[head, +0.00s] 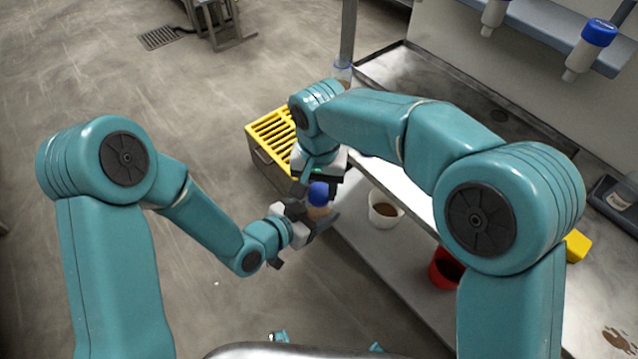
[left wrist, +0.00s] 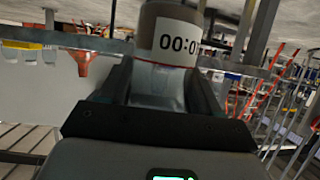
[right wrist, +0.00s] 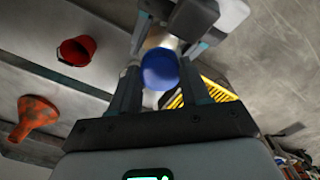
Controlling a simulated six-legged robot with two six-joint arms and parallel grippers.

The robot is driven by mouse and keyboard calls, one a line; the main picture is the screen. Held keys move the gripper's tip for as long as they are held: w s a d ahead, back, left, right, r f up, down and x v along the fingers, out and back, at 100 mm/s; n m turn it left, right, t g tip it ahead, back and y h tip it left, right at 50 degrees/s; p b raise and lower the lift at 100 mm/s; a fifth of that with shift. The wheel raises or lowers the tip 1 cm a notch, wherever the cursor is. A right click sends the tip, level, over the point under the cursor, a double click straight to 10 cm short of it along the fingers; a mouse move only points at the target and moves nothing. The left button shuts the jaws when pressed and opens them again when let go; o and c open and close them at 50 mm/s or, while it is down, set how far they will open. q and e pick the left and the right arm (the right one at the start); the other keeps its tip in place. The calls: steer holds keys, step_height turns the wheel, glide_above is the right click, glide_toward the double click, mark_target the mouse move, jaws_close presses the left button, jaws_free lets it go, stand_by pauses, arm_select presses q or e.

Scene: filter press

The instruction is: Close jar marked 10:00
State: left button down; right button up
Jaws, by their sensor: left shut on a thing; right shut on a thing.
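A jar (head: 319,212) with a blue lid (head: 318,190) is held between my two grippers, in front of the metal bench. My left gripper (head: 308,224) is shut on the jar's body. The left wrist view shows the jar (left wrist: 158,82) between the fingers, with a white label (left wrist: 178,42) reading about "00:0", partly cut off. My right gripper (head: 318,183) is shut at the blue lid from above. In the right wrist view the lid (right wrist: 159,70) lies between the fingers. I cannot tell how tightly the lid sits on the jar.
A yellow-topped crate (head: 268,140) stands on the floor behind the grippers. A white cup (head: 376,215) with brown contents and a red bucket (head: 436,272) are on the bench's lower shelf. An orange funnel (right wrist: 36,116) shows in the right wrist view.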

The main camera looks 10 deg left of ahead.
steer(key=m, duration=2.4)
steer(key=shift+w, duration=0.1)
steer(key=o, duration=1)
